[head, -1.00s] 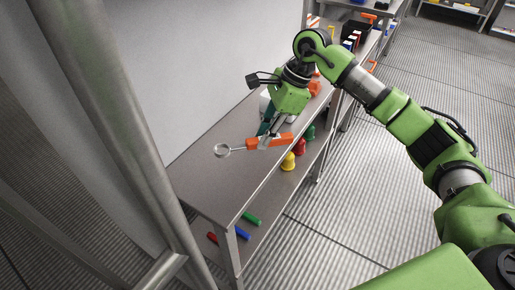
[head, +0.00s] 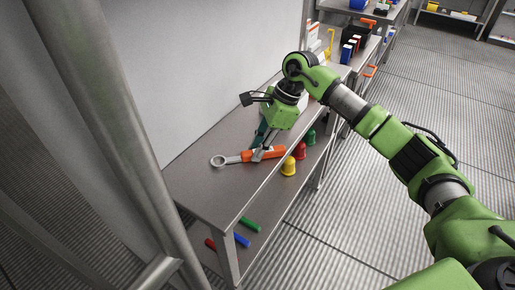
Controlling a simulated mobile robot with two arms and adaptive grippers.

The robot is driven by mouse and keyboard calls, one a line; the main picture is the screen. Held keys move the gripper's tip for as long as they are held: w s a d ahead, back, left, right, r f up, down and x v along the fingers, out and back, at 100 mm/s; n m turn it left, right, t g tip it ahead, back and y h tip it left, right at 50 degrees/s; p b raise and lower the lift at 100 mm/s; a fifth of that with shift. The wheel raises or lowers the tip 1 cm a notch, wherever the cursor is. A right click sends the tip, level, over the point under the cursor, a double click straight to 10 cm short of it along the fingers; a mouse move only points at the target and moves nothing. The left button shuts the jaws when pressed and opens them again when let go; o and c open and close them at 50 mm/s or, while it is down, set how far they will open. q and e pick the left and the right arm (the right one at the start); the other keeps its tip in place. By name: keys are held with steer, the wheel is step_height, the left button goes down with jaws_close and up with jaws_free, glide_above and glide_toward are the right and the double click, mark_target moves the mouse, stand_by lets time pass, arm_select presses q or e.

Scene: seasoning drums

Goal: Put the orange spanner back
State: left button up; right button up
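The orange spanner (head: 246,156) is at the top of the near shelf unit in the head view. Its grey ring end points left and its orange handle points right. My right gripper (head: 260,154) reaches down from above, with its fingers around the handle. It looks shut on the handle, though the fingertips are small and partly hidden. The spanner lies flat and low over the grey top; I cannot tell whether it touches it. My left gripper is not in view.
The shelf unit's grey top (head: 207,190) is clear at its near end. A yellow (head: 289,167) and a red (head: 300,151) drum-like piece stand on the lower level at right. Green (head: 250,224) and blue (head: 242,239) rods lie low at the front. A metal post stands at left.

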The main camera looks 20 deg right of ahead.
steer(key=o, duration=0.3)
steer(key=shift+d+r, duration=0.1)
steer(key=shift+r, duration=0.2)
steer(key=shift+b+v, duration=1)
steer(key=shift+v, duration=4.85)
